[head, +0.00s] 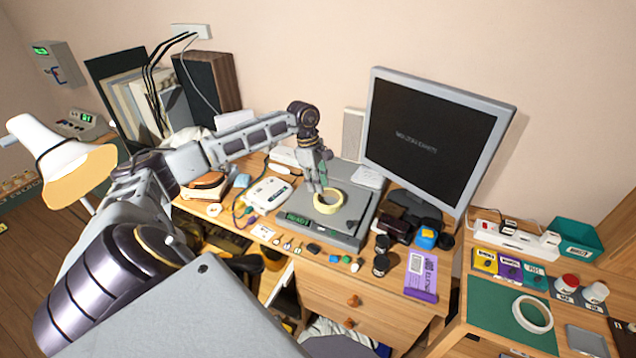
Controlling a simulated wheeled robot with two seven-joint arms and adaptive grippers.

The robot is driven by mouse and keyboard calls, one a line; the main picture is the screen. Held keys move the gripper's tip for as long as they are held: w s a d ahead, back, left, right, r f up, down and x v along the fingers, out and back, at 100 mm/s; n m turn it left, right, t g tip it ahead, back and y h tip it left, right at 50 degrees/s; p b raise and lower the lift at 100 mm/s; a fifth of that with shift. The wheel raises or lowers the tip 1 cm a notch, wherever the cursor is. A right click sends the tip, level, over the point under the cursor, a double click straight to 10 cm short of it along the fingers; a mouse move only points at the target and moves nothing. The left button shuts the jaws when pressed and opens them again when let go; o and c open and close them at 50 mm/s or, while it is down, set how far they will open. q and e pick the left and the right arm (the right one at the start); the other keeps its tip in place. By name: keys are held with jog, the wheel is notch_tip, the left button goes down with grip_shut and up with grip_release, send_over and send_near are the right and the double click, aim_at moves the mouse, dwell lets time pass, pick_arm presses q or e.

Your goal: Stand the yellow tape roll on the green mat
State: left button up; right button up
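The yellow tape roll (328,210) lies flat on a grey device with a green display, in the middle of the desk. My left gripper (317,187) points down at the roll's far left rim. Its fingertips are small and partly merge with the rim, so I cannot tell whether they touch or grip it. The green mat (490,308) lies on the lower surface at the right. A cream-white ring-shaped roll (519,316) lies flat on the mat's right part. My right gripper is not in view.
A monitor (430,135) stands behind and right of the grey device (330,234). Dark jars (381,266) and small items line the desk front. Coloured cards (509,268), a power strip (515,236) and a teal bin (575,238) lie beyond the mat. The mat's left part is clear.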

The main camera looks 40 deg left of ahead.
aim_at(322, 206)
pick_arm(q)
jog(key=shift+w+f, duration=0.1)
jog(key=shift+f, duration=0.1)
jog(key=shift+d+f+b, duration=0.2)
jog(key=shift+f+b, duration=0.3)
jog(key=shift+f, duration=0.25)
notch_tip(322, 206, down, 2)
jog(key=shift+d+f+b, duration=0.1)
jog(key=shift+f+b, duration=0.05)
jog(key=shift+b, duration=0.4)
jog(key=shift+w+d+f+b, duration=0.1)
jog(key=shift+f+b, duration=0.1)
jog(key=shift+f, duration=0.15)
jog(key=shift+d+f+b, duration=0.1)
jog(key=shift+f+b, duration=0.05)
jog(key=shift+f, duration=0.15)
jog(key=shift+d+f+b, duration=0.25)
jog(key=shift+f+b, duration=0.4)
jog(key=shift+f, duration=0.25)
jog(key=shift+d+f+b, duration=0.15)
jog(key=shift+f+b, duration=0.15)
jog(key=shift+f, duration=0.2)
jog(key=shift+d+f, duration=0.1)
jog(key=shift+f, duration=0.3)
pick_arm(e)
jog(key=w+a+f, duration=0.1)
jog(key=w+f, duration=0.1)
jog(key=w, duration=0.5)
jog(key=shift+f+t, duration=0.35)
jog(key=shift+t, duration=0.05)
